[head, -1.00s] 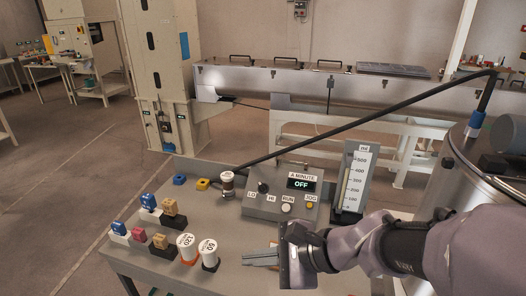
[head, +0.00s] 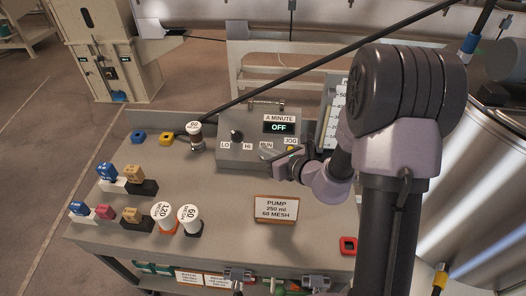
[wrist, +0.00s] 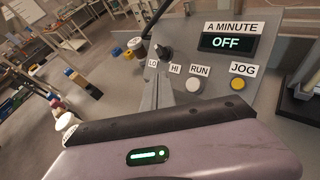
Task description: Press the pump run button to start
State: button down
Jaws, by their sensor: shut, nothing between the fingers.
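The grey pump control box (head: 228,152) stands on the bench. Its display (head: 279,127) reads OFF under "A MINUTE". In the wrist view the white RUN button (wrist: 194,86) sits below its RUN label, left of the yellow JOG button (wrist: 238,84). My gripper (head: 266,154) is shut and empty, in front of the panel by the RUN label. It hides the RUN button in the head view. In the wrist view its fingers (wrist: 164,76) appear left of the RUN button; I cannot tell whether they touch the panel. The black LO/HI knob (head: 236,136) is further left.
A card (head: 276,209) reads PUMP 250 ml 60 MESH. A 60 mesh cup (head: 195,136) stands left of the box. Several weights and cups stand on the bench's left. A black hose (head: 290,78) crosses behind; a steel tank (head: 460,190) is right.

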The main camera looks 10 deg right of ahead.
jog(key=shift+s, duration=0.15)
jog(key=w+d+f+b, duration=0.1)
jog(key=w+f+b, duration=0.3)
jog(key=w+f, duration=0.1)
jog(key=shift+w+d+f, duration=0.15)
jog(key=shift+d+f, duration=0.2)
jog(key=shift+f, duration=0.55)
jog(key=shift+f, duration=0.1)
dwell(1.4)
jog(key=shift+w+f+b, duration=0.25)
jog(key=shift+b, duration=0.1)
jog(key=shift+w+d+f, duration=0.15)
jog(key=shift+w+f, duration=0.1)
jog(key=shift+f, duration=0.1)
dwell(0.7)
jog(key=shift+s+a+r, duration=0.2)
jog(key=shift+s+r, duration=0.3)
jog(key=shift+r, duration=0.2)
